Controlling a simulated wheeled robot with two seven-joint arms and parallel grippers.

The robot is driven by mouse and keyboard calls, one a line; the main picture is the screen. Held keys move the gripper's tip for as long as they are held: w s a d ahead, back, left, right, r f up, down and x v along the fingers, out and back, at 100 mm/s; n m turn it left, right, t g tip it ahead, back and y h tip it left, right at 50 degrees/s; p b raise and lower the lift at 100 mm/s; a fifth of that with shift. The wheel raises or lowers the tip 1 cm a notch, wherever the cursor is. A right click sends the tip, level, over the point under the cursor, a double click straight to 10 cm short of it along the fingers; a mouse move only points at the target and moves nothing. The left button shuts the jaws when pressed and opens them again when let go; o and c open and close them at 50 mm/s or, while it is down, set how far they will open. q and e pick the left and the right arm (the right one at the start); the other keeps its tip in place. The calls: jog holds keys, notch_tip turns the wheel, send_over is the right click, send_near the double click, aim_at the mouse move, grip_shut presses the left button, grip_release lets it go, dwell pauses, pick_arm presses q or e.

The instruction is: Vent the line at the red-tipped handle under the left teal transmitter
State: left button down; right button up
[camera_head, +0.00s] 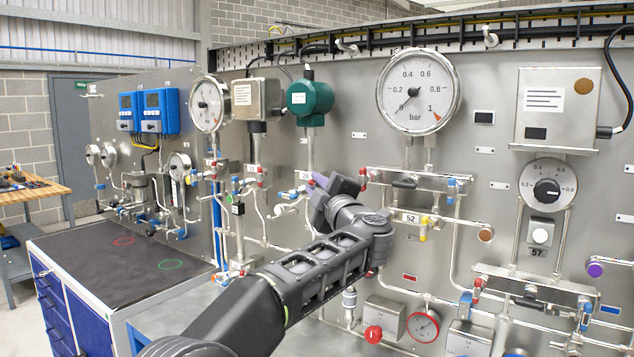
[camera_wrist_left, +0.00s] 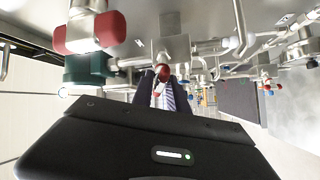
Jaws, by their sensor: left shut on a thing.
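The teal transmitter (camera_head: 309,98) is mounted on the grey panel left of the large bar gauge. It also shows in the left wrist view (camera_wrist_left: 84,69), upside down. Its pipe runs down to a valve behind my left gripper (camera_head: 322,190). In the left wrist view, the jaws of my left gripper (camera_wrist_left: 163,92) close around a small handle with a red tip (camera_wrist_left: 163,72). The tip shows between the fingers. In the head view my gripper hides this handle. My right gripper is not in view.
Another red-ended handle (camera_wrist_left: 90,32) is close by in the wrist view. The large bar gauge (camera_head: 419,91) and its manifold (camera_head: 440,181) are to the right. Thin pipes and valves surround my gripper. A dark-topped workbench (camera_head: 95,250) stands at the left.

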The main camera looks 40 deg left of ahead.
pick_arm(q)
jog(key=shift+f+n+g+h+p, duration=0.1)
jog(key=shift+n+g+h+p, duration=0.25)
jog(key=shift+n, duration=0.8)
jog(key=shift+n+g+h+p, duration=0.15)
jog(key=shift+n+g+p, duration=0.25)
jog(key=shift+n, duration=1.05)
jog(key=shift+a, duration=0.1)
jog(key=c, duration=1.5)
grip_release()
jog(key=shift+s, duration=0.1)
jog(key=shift+s+d+f, duration=0.1)
jog(key=shift+d, duration=0.25)
jog(key=b+v, duration=0.2)
jog(key=v, duration=0.5)
